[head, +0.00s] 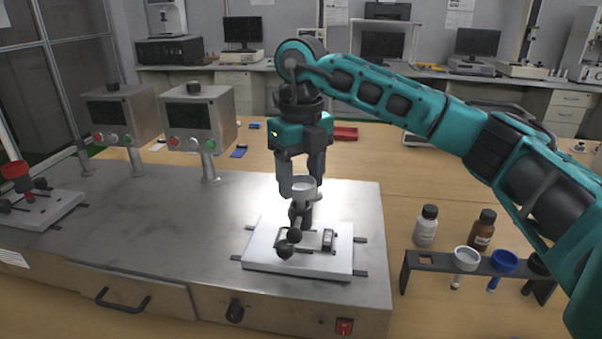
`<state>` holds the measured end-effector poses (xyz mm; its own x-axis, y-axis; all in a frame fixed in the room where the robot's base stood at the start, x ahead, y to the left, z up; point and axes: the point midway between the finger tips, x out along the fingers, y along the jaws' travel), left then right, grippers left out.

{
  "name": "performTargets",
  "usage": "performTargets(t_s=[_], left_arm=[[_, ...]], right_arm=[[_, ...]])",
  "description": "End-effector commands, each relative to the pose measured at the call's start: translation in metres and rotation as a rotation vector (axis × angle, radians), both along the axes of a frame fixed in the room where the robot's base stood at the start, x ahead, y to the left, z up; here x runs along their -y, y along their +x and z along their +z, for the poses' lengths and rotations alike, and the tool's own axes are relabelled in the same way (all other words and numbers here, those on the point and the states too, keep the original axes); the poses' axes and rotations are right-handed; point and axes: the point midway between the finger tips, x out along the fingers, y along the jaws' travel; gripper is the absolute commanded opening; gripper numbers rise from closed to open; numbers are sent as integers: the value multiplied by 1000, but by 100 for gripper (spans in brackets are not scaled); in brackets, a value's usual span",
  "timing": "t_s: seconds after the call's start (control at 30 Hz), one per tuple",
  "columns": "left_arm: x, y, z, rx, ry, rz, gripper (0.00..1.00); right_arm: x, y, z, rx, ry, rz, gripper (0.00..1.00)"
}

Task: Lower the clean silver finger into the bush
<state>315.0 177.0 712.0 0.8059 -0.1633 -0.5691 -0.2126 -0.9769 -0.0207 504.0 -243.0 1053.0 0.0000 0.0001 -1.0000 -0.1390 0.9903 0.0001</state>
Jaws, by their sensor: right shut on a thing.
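My right gripper (300,190) points straight down over the white fixture plate on the steel bench. It is shut on the silver finger (304,187), whose pale grey cup-shaped top shows between the fingertips. The finger stands about upright, directly over the dark bush (300,212) on the fixture (263,258). The finger's lower end meets the bush in the picture; I cannot tell how far it is inside. My left gripper is not in view.
A black rack (415,262) at the right holds a white-topped piece (466,259), a blue one (504,262) and a black one. A white bottle (426,226) and a brown bottle (482,230) stand behind it. Another fixture at far left holds a red-topped piece (17,176). Two control boxes (199,123) stand behind.

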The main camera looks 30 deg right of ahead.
Motion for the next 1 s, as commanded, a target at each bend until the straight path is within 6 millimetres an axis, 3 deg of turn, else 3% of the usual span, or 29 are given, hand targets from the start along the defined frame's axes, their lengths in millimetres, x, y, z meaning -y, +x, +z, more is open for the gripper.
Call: performTargets(t_s=[1.0], left_arm=[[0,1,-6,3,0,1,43]], right_arm=[[0,0,-14,0,0,0,24]])
